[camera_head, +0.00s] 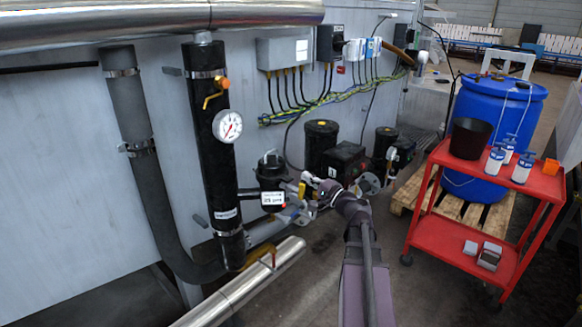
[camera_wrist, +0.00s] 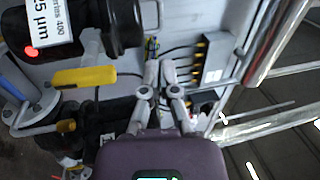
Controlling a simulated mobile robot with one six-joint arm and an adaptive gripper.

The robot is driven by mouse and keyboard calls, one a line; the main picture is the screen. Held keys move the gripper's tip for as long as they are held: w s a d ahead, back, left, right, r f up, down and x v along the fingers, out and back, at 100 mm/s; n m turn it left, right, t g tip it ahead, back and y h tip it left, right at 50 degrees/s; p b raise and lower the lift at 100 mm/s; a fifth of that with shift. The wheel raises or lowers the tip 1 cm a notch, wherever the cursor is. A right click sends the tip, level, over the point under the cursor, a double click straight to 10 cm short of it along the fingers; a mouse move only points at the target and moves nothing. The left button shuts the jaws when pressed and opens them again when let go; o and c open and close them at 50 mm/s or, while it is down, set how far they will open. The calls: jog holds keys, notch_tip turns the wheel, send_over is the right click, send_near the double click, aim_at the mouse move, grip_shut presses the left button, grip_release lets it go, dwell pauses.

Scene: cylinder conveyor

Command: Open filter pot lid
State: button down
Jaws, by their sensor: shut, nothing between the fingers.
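The filter pot is a black housing with a white label (camera_head: 272,198); in the head view it stands beside the tall black pipe, with its dark lid (camera_head: 270,163) on top. In the wrist view the pot (camera_wrist: 122,22) lies at the upper left, its label (camera_wrist: 50,22) reading µm, and looks turned sideways. My gripper (camera_wrist: 159,68) is shut and empty, its fingers close together, to the right of the pot in that view. A yellow handle (camera_wrist: 85,77) lies left of the fingers. Contact between the gripper and the pot cannot be told.
A black vertical pipe (camera_head: 208,140) carries a gauge (camera_head: 227,126) and an orange-handled valve. A steel pipe (camera_head: 245,283) runs low in front. Pump parts (camera_head: 342,160) crowd behind my arm. A red trolley (camera_head: 450,250) and blue barrel (camera_head: 500,103) stand right.

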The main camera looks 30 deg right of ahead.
aim_at(272, 151)
jog(key=p+x, duration=0.2)
jog(key=x, duration=1.2)
jog(key=shift+p, duration=0.35)
jog(key=shift+d+r+p, duration=0.2)
jog(key=shift+d+p, duration=0.1)
jog(key=shift+p, duration=0.05)
